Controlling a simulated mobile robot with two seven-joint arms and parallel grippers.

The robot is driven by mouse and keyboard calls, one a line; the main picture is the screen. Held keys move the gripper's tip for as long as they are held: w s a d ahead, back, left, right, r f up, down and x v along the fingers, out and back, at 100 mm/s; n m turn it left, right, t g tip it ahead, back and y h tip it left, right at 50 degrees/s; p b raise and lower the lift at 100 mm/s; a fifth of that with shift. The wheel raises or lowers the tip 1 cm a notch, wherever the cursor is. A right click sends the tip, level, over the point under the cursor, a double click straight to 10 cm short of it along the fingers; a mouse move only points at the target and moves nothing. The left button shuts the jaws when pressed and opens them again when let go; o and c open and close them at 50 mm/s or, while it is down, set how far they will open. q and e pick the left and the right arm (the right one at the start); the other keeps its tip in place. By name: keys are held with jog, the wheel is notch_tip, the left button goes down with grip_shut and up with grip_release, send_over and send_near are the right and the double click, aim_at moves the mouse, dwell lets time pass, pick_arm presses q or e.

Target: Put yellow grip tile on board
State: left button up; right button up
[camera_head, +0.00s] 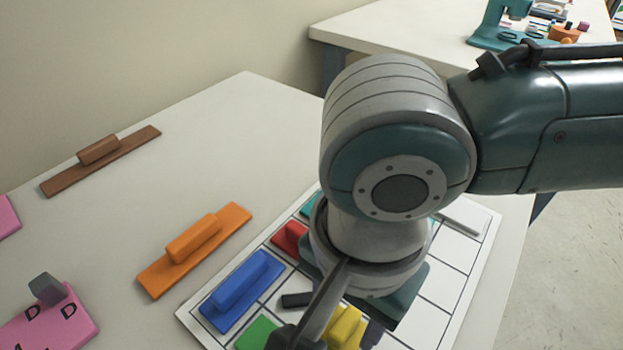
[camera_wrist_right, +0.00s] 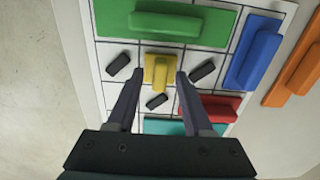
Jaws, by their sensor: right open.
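The yellow grip tile (camera_head: 346,326) has a raised grip and shows near the bottom of the head view, partly hidden by my right arm. In the right wrist view the yellow tile (camera_wrist_right: 158,74) sits on the white gridded board (camera_head: 458,222), amid small dark blocks. My right gripper (camera_wrist_right: 160,80) is open, with one finger on each side of the yellow grip. I cannot tell whether the fingers touch it. The board also shows in the right wrist view (camera_wrist_right: 88,60). My left gripper is out of view.
Blue (camera_head: 241,290), red (camera_head: 290,237), green (camera_head: 257,334) and teal (camera_wrist_right: 170,127) tiles are on the board. An orange tile (camera_head: 195,248), a brown tile (camera_head: 100,160) and a pink piece (camera_head: 70,322) lie on the table to the left.

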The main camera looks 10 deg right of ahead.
notch_tip(320, 180, up, 12)
jog(key=p, duration=0.4)
jog(key=s+a+n+t+y, duration=0.2)
jog(key=s+a+n+y, duration=0.1)
jog(key=a+n+y, duration=0.3)
jog(key=n+t+h, duration=0.2)
jog(key=n+h, duration=0.1)
jog(key=n, duration=0.1)
send_near(345, 323)
notch_tip(345, 323, up, 2)
pick_arm(q)
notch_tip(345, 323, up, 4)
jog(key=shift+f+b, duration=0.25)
jog(key=shift+b, duration=0.05)
pick_arm(e)
jog(key=s+d+f+n+h, duration=0.1)
jog(key=s+d, duration=0.3)
jog(key=d, duration=0.4)
jog(key=shift+s+f+n+h, duration=0.25)
jog(key=shift+s+n+h, duration=0.1)
jog(key=shift+n+h, duration=0.45)
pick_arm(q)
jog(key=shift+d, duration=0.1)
pick_arm(e)
jog(key=shift+d, duration=0.1)
